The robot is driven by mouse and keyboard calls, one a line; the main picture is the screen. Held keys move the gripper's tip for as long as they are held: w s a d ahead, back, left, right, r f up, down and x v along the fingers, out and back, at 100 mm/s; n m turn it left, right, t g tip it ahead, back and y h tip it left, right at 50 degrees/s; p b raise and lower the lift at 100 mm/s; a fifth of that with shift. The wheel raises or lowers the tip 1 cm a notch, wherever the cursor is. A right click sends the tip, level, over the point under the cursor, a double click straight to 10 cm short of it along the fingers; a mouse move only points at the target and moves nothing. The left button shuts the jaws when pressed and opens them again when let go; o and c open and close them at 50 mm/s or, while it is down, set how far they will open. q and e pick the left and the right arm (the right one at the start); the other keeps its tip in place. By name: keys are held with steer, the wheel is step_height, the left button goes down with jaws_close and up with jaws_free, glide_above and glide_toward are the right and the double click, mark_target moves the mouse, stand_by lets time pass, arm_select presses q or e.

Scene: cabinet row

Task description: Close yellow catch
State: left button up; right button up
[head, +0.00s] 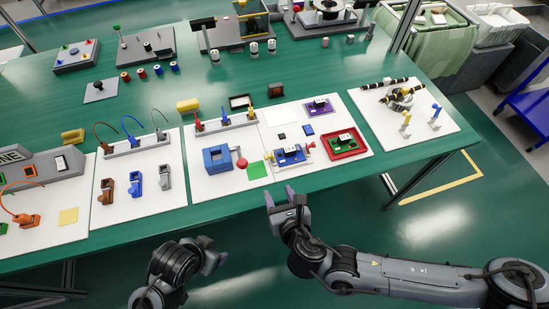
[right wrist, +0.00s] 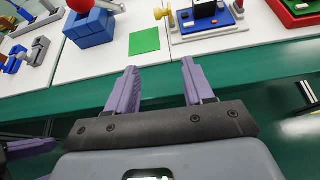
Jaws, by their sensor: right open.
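A small yellow part (head: 269,158) sits at the left end of a blue board (head: 291,156) on a white panel; it also shows in the right wrist view (right wrist: 162,13). A red part (head: 310,146) sits at the board's right end. I cannot tell whether the yellow part is the catch, or whether it is open or closed. My right gripper (head: 280,196) is open and empty, just off the table's front edge and below the board in the picture. Its two purple fingers (right wrist: 160,75) are apart. My left gripper (head: 214,256) is further left, off the table; its jaw state is unclear.
A blue block (head: 217,158), red ball (head: 242,163) and green square (head: 256,170) lie left of the board. A red tray (head: 344,144) stands to its right. A rack (head: 225,124) with coloured levers is behind. Open floor lies before the table.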

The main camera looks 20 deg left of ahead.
mark_target(269, 158)
steer(key=w+r, duration=0.2)
steer(key=shift+a+r, duration=0.1)
steer(key=shift+r, duration=0.25)
steer(key=shift+w+a+t, duration=0.2)
steer(key=shift+w+t, duration=0.1)
steer(key=shift+w, duration=0.05)
steer(key=b+x, duration=0.1)
steer(key=x, duration=0.8)
steer(key=shift+w+a+f, duration=0.2)
steer(key=shift+w+a, duration=0.05)
steer(key=shift+a, duration=0.05)
